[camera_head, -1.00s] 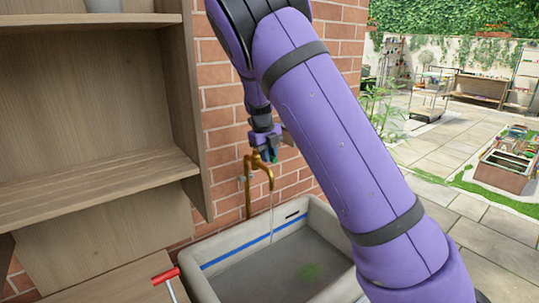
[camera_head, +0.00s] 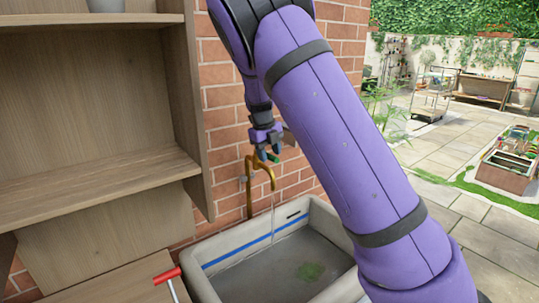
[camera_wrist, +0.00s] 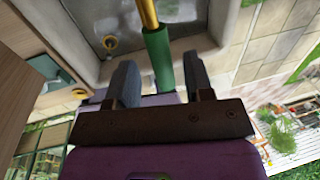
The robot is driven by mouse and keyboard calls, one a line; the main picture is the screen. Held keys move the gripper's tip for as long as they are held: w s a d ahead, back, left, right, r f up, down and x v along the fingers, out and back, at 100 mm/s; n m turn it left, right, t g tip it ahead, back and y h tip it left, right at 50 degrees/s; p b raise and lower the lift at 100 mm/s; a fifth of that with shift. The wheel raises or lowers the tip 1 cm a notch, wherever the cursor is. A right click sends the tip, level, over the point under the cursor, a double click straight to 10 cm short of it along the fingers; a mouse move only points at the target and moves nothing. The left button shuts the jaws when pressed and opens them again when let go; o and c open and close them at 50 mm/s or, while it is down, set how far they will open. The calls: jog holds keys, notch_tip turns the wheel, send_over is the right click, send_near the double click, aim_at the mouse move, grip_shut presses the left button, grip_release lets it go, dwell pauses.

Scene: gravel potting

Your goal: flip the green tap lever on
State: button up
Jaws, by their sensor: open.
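The brass tap (camera_head: 262,172) stands against the brick wall above the sink, and a thin stream of water runs from its spout. The green lever (camera_wrist: 157,55) shows in the wrist view, lying lengthwise between the two fingers; a small bit of green also shows by the fingers in the head view. My gripper (camera_wrist: 160,80) is open, with a finger on each side of the lever and a visible gap on the right side. In the head view my gripper (camera_head: 268,146) is just above the tap, and I cannot tell whether it touches the lever.
The grey sink (camera_head: 335,222) with a blue stripe lies below the tap, with a green patch in its basin. A wooden shelf unit (camera_head: 95,190) stands close on the left. A red-handled tool (camera_head: 167,275) is at the lower left. Open paving lies to the right.

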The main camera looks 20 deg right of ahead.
notch_tip(320, 180, up, 10)
jog(key=a, duration=0.1)
jog(key=shift+s+a, duration=0.2)
jog(key=shift+a, duration=0.2)
jog(key=shift+f, duration=0.1)
jog(key=s+d+r+n+t+y, duration=0.1)
jog(key=s+r+n+y, duration=0.15)
jog(key=s+n, duration=0.75)
jog(key=s+d+r+n+t+y, duration=0.15)
jog(key=s+r+n, duration=0.25)
jog(key=s+n, duration=0.6)
jog(key=s+a+n+t+h, duration=0.1)
jog(key=s+a+n, duration=0.1)
jog(key=s+n, duration=0.5)
jog(key=s+a+n+t, duration=0.1)
jog(key=s+n, duration=0.5)
jog(key=s, duration=0.7)
jog(key=shift+s+a+f+n+h, duration=0.2)
jog(key=shift+a+f+n+h, duration=0.15)
jog(key=shift+a, duration=0.3)
